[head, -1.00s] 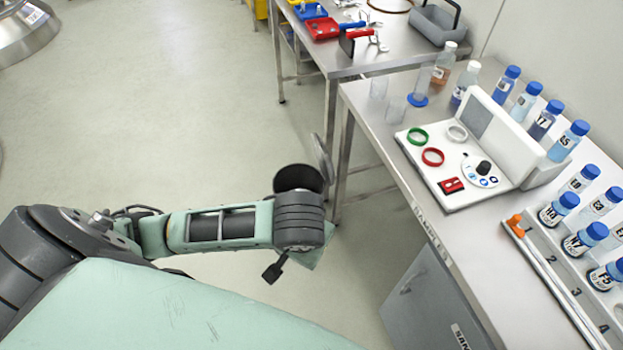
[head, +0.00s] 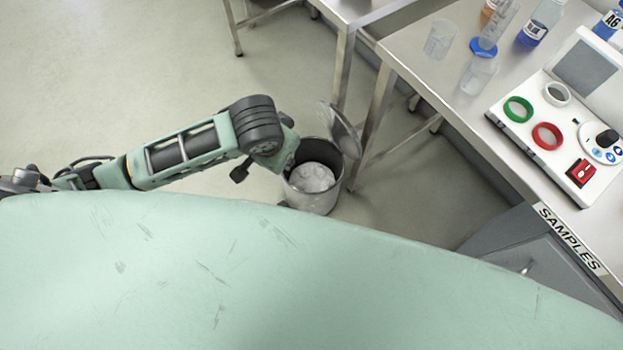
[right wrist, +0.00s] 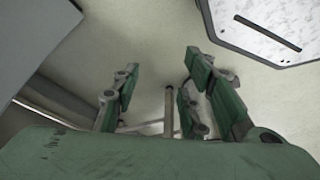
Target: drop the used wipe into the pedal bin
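The pedal bin (head: 318,200) is a round metal bin on the floor, left of the bench leg. Its round lid (head: 341,128) stands raised on the far right side. Pale, crumpled material (head: 312,178) shows inside; I cannot tell whether the used wipe is part of it. My left arm reaches in from the left and its dark joint ends just beside the bin's left rim.
The steel bench (head: 440,85) at right holds clear beakers (head: 440,38), bottles and a white panel (head: 525,95) with green, white and red rings. A grey cabinet (head: 545,265) labelled SAMPLES stands beneath it. Another table stands behind. Floor left of the bin is clear.

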